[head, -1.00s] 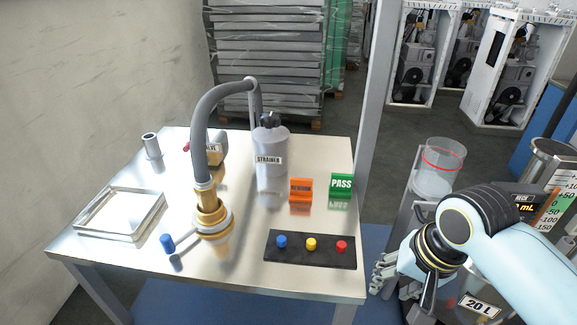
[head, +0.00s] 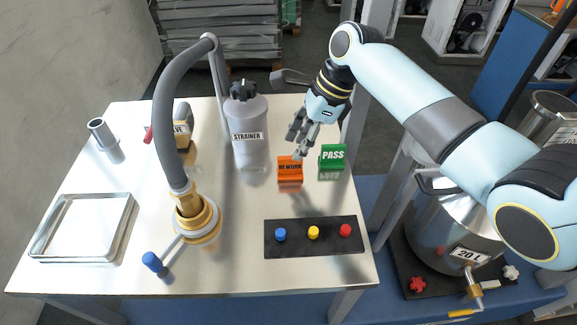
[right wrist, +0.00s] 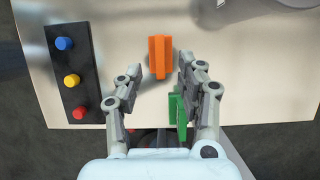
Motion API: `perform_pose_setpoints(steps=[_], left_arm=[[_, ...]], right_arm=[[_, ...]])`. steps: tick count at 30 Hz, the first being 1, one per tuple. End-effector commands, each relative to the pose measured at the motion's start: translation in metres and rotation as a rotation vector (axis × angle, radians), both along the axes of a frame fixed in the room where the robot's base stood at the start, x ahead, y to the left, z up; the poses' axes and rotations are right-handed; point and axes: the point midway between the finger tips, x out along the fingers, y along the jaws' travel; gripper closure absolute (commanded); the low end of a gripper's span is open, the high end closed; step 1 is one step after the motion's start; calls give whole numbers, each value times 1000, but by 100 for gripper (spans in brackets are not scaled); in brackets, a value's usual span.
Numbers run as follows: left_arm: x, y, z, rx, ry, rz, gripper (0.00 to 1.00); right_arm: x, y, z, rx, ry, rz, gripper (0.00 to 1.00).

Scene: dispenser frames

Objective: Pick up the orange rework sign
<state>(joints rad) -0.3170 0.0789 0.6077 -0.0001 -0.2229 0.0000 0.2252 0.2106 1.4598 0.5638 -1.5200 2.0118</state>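The orange rework sign (head: 289,171) stands on the metal table, left of the green pass sign (head: 332,158). My right gripper (head: 299,146) is above and just behind the rework sign in the head view. In the right wrist view the rework sign (right wrist: 160,57) lies ahead of the two spread fingers, roughly between their lines, and the gripper (right wrist: 160,82) is open and empty. The pass sign (right wrist: 177,108) shows beside the right finger there, partly hidden by it. My left gripper is not in view.
A black panel (head: 262,248) with blue, yellow and red buttons lies in front of the signs. The strainer bottle (head: 250,151) stands left of them, with a hose fitting (head: 194,218) and a tray (head: 124,235) further left.

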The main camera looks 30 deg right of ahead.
Motion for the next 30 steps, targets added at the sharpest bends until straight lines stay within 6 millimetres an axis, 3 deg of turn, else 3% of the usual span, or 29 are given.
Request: perform_pose_setpoints(steps=[4, 11, 20, 30], left_arm=[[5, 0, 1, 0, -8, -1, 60], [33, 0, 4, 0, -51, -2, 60], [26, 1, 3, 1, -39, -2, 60], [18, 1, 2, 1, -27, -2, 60]], right_arm=[[2, 5, -12, 2, 1, 1, 62], [7, 16, -45, 0, 0, 1, 62], [8, 19, -52, -2, -1, 2, 62], [8, 18, -52, -2, -1, 2, 100]])
